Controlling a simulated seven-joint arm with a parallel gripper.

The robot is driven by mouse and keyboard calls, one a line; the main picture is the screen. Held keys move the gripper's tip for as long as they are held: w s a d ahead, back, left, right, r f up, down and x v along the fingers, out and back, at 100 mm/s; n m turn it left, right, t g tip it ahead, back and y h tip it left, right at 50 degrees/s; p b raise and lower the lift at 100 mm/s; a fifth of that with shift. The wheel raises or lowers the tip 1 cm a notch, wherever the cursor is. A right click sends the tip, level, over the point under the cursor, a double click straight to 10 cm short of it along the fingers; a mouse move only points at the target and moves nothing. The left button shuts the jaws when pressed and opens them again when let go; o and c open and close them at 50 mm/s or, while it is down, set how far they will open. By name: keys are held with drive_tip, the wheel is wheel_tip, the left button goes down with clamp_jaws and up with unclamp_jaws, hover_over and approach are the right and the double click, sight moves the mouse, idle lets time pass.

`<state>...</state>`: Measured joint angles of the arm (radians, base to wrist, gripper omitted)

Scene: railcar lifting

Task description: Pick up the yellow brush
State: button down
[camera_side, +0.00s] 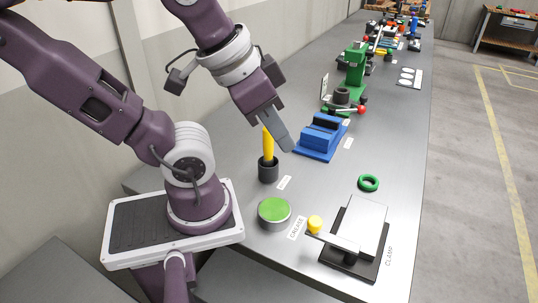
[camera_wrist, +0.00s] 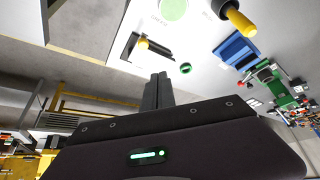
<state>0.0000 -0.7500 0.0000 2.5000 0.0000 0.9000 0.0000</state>
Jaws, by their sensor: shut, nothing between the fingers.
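The yellow brush (camera_side: 267,143) stands upright in a dark round holder (camera_side: 268,170) on the grey bench. Only its yellow upper part shows; its lower end is hidden in the holder. In the wrist view the yellow brush (camera_wrist: 240,20) is at the upper right, with its dark holder (camera_wrist: 220,7) at the top edge. My gripper (camera_side: 288,147) is shut and empty. In the side view its fingertips appear just right of the brush, above the bench, apart from it as far as I can tell. In the wrist view my gripper (camera_wrist: 160,78) points away from the brush, which lies off to the right.
A green-topped grease tin (camera_side: 273,212) stands in front of the holder. A clamp with a yellow knob (camera_side: 345,240) and a green ring (camera_side: 369,183) are at the right front. A blue vise-like block (camera_side: 321,137) and a green press (camera_side: 354,72) stand farther back.

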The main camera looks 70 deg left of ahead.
idle(0.4)
drive_tip(key=c, duration=1.1)
unclamp_jaws()
drive_tip(key=m+g, duration=0.6)
drive_tip(key=m, duration=0.7)
hover_over(267, 139)
wheel_tip(267, 139, down, 6)
drive_tip(key=shift+w+f, duration=0.1)
drive_tip(key=shift+w, duration=0.05)
drive_tip(key=shift+a+f, duration=0.15)
drive_tip(key=shift+f, duration=0.25)
drive_tip(key=shift+m, duration=0.3)
drive_tip(key=f, duration=0.6)
drive_tip(key=shift+w+a+f, duration=0.2)
drive_tip(key=shift+w+a, duration=0.05)
drive_tip(key=shift+a, duration=0.1)
